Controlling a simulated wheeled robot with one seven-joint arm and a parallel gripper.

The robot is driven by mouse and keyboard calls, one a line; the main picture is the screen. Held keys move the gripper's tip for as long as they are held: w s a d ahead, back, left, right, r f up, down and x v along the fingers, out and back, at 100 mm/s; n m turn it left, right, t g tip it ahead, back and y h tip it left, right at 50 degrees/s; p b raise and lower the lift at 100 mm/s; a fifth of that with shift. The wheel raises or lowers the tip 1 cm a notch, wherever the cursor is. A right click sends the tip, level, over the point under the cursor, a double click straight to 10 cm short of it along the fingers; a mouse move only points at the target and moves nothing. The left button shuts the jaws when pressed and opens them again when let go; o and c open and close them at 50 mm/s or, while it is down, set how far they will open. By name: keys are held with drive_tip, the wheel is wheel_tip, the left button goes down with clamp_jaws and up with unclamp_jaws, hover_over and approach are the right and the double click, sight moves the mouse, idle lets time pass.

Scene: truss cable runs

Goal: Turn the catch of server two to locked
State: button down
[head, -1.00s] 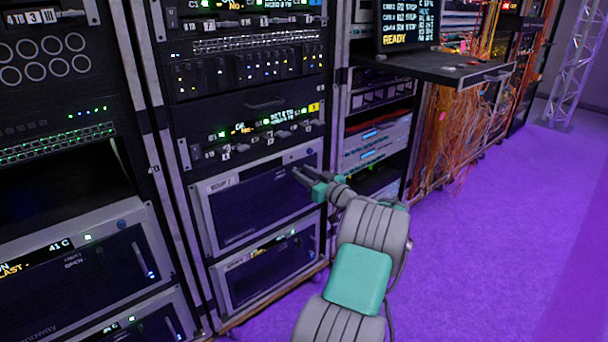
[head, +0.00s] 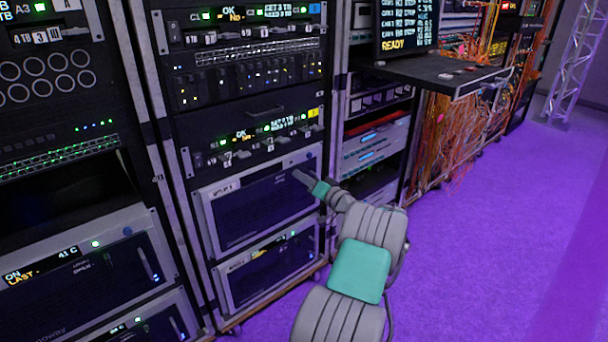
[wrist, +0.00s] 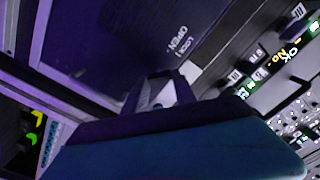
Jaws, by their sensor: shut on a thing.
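Server two (head: 255,212) is a dark-fronted unit in a light frame, low in the middle rack, with a small blurred label at its upper left. My gripper (head: 303,178) is at its upper right corner in the head view. In the wrist view my gripper (wrist: 165,95) is shut on a small pale catch (wrist: 166,94), seen between the fingers. The words OPEN and LOCK (wrist: 184,52) are printed on the dark panel beside it. The fingers hide much of the catch, so I cannot tell which word it points to.
A similar unit (head: 268,270) sits just below server two. Drive bays with lit displays (head: 255,140) are above. A shelf (head: 440,72) with a screen juts out at the right. The purple floor (head: 480,240) at the right is clear.

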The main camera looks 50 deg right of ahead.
drive_tip(key=shift+d+f+m+p, duration=0.1)
drive_tip(key=shift+m+p, duration=2)
drive_tip(key=shift+m, duration=2.8)
drive_tip(key=c, duration=1)
unclamp_jaws()
drive_tip(key=shift+s, duration=0.1)
drive_tip(key=p+v, duration=0.1)
drive_tip(key=v, duration=0.6)
drive_tip(key=shift+s, duration=0.4)
